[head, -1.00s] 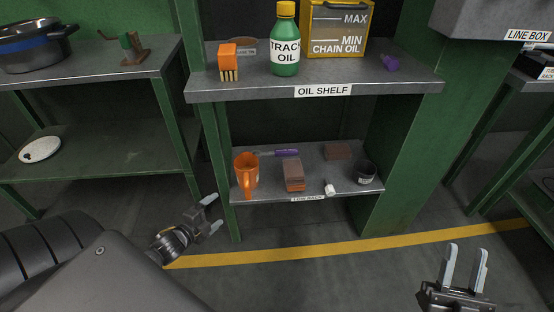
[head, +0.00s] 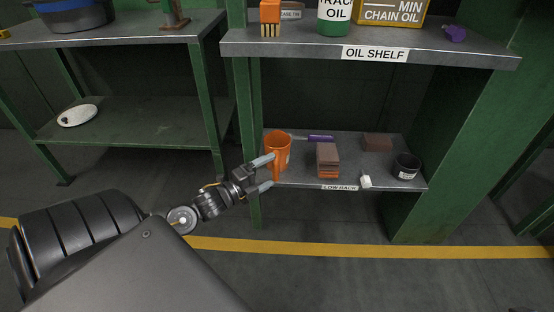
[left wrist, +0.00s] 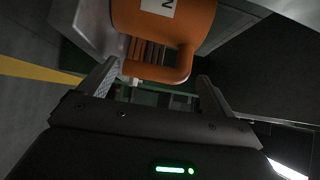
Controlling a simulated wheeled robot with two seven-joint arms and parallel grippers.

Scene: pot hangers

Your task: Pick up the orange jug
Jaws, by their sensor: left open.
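The orange jug (head: 281,150) stands upright at the left end of the lower shelf, with its handle toward me. In the left wrist view the jug (left wrist: 190,20) fills the top middle, and its handle (left wrist: 160,72) reaches down toward the gap between my fingers. My left gripper (head: 266,173) is open at the shelf's front left corner, its fingers on either side of the handle's front in the head view. In the left wrist view the open fingers (left wrist: 155,85) stand left and right of the handle, with room at both sides. My right gripper is out of view.
On the lower shelf (head: 390,182) are a brown and orange block (head: 327,160), a purple item (head: 321,138), a small white item (head: 366,180), a dark cup (head: 406,167) and a brown block (head: 377,143). The oil shelf (head: 290,45) overhangs above. A green post (head: 248,140) stands left of the jug.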

